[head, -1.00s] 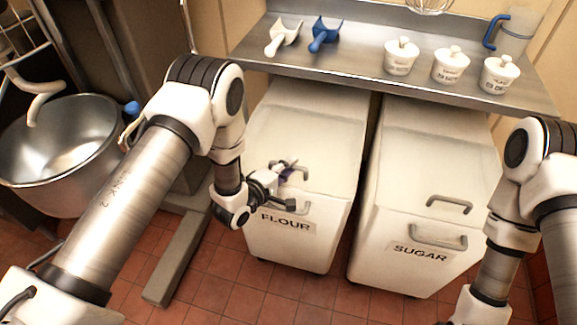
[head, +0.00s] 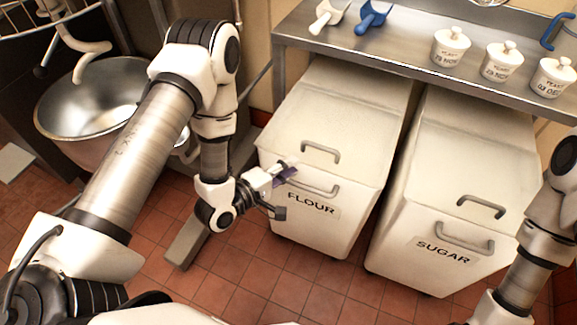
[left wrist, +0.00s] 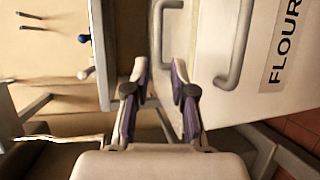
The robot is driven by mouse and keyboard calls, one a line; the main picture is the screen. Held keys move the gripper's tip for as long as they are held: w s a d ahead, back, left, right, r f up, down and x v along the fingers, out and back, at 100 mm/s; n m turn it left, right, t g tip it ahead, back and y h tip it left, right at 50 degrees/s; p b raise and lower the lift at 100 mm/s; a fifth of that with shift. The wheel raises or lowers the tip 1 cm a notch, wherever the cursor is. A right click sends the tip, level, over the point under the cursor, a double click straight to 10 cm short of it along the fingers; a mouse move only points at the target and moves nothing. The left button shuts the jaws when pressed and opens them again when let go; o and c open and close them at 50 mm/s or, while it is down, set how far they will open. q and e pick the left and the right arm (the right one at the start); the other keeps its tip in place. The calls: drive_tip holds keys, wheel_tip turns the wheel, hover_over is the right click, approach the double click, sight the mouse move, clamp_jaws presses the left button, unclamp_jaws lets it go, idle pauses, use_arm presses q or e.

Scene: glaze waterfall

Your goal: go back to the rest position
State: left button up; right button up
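My left gripper (head: 284,191) is in front of the upper left part of the white flour bin (head: 318,225). In the left wrist view its two purple-padded fingers (left wrist: 160,72) stand apart with nothing between them, so it is open.
The sugar bin (head: 415,215) stands right of the flour bin. A steel shelf (head: 400,62) above holds a white scoop (head: 325,17), a blue scoop (head: 371,17) and lidded white pots (head: 450,47). A mixer bowl (head: 85,105) is at the left. Red tiled floor (head: 250,270) is open in front.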

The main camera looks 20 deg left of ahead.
use_arm(q)
drive_tip(key=s+a+f+m+g+y+p, duration=0.1)
drive_tip(key=s+a+f+m+g+y, duration=0.1)
drive_tip(key=s, duration=0.6)
drive_tip(key=s+a+f+m+g+y+p, duration=0.1)
drive_tip(key=s+a+f+m+g+y, duration=0.1)
drive_tip(key=s+f+m+g, duration=0.3)
drive_tip(key=s+a+f+m+g+y+p, duration=0.2)
drive_tip(key=s+f+m+g, duration=0.2)
drive_tip(key=s, duration=0.7)
drive_tip(key=m+g, duration=0.2)
drive_tip(key=g, duration=0.1)
drive_tip(key=shift+s+a+y, duration=0.15)
drive_tip(key=shift+s+y, duration=0.05)
drive_tip(key=shift+y, duration=0.1)
